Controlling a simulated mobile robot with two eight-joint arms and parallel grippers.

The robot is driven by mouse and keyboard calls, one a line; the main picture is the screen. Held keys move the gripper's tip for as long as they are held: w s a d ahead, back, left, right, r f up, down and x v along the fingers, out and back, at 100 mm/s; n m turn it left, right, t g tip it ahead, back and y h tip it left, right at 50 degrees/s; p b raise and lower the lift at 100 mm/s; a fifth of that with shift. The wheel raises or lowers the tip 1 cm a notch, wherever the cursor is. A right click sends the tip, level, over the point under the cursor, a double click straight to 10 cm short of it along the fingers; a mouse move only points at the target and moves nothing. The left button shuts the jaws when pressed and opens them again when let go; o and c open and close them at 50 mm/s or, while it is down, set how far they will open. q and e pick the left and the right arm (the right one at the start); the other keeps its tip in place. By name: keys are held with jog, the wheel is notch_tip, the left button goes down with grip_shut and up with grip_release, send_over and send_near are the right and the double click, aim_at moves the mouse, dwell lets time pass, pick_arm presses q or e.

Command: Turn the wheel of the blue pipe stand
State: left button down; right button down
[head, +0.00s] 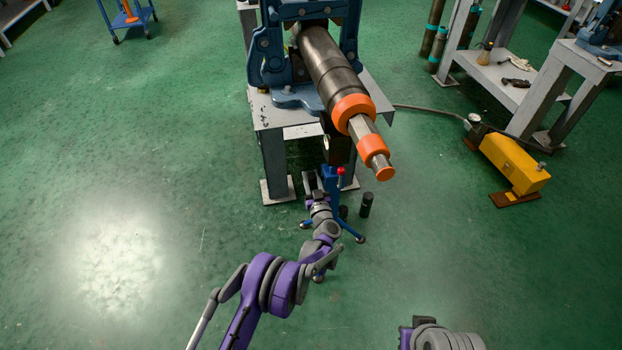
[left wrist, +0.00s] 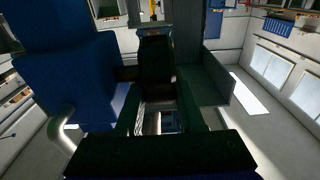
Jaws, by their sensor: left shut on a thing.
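The blue pipe stand (head: 331,184) stands on the floor under the front of the large pipe, with splayed blue legs and a red-tipped handle at its top. My left gripper (head: 312,181) reaches in from below and is shut at the left side of the stand, on its wheel. The wheel is mostly hidden by the gripper. In the left wrist view the dark fingers (left wrist: 157,95) close around a dark part, beside a large blue surface. That view is too dark to show the wheel's shape. My right gripper is outside both views; only part of my right arm shows.
A grey table (head: 276,165) carries a blue vise (head: 298,95) holding a dark pipe (head: 327,67) with orange collars that overhangs the stand. A small black cylinder (head: 366,204) stands just right of the stand. A yellow pump (head: 514,164) is at the right. Open green floor lies left.

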pick_arm(q)
jog(key=t+b, duration=0.1)
jog(key=b, duration=0.1)
jog(key=t+b, duration=0.1)
jog(key=shift+s+f+t+y+b, duration=0.15)
jog(key=shift+f+t+y+b, duration=0.1)
jog(key=shift+t+y+b, duration=0.15)
jog(key=shift+s+d+t+y+b, duration=0.1)
jog(key=shift+t+y+b, duration=0.2)
jog(key=shift+t+b, duration=0.25)
jog(key=shift+s+r+t+y, duration=0.15)
jog(key=shift+t+y, duration=0.15)
jog(key=shift+t, duration=0.75)
jog(key=c, duration=0.5)
grip_release()
